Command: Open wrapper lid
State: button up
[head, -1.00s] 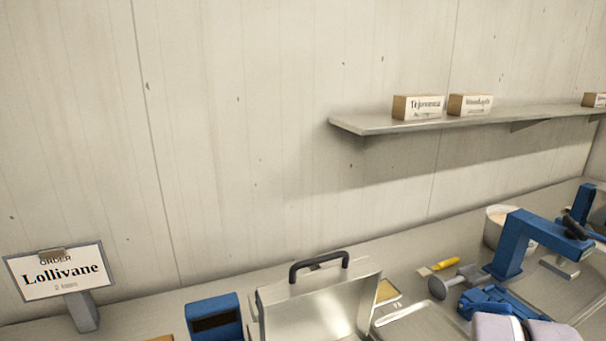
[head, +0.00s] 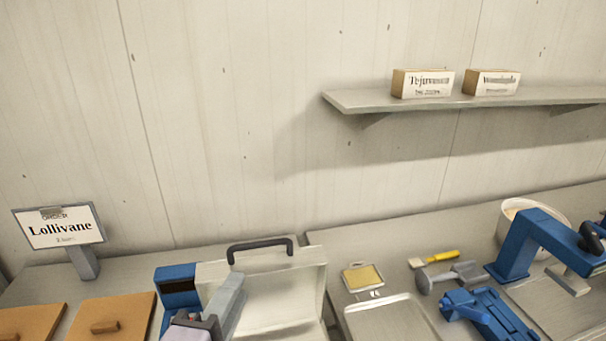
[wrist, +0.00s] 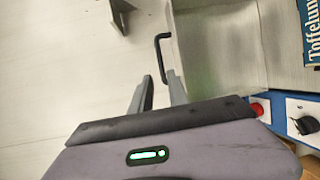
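The wrapper lid (head: 290,280) is a pale metal panel standing raised, with a black bar handle (head: 260,247) along its top edge. In the wrist view, the lid (wrist: 215,45) is at upper right and its handle (wrist: 157,52) reaches down toward my fingertips. My gripper (wrist: 160,76) has its two grey fingers spread, with the handle's lower end showing in the gap between the tips. I cannot tell whether they touch. In the head view my gripper (head: 232,290) is at the lid's left front, its body cut off by the bottom edge.
A blue box (head: 177,288) stands left of the lid, near wooden boards (head: 110,318). Right of it are a tray (head: 390,318), a yellow-handled tool (head: 435,258) and a blue machine (head: 530,240). The wrist view shows a red button (wrist: 260,108) and a black knob (wrist: 305,125).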

aim_at(261, 243)
jog(key=w, duration=0.5)
jog(key=w+d+f+b, duration=0.1)
jog(key=w, duration=0.4)
jog(key=w+d+f+b, duration=0.1)
jog(key=w, duration=0.5)
jog(key=shift+d, duration=0.15)
grip_shut()
dwell(0.6)
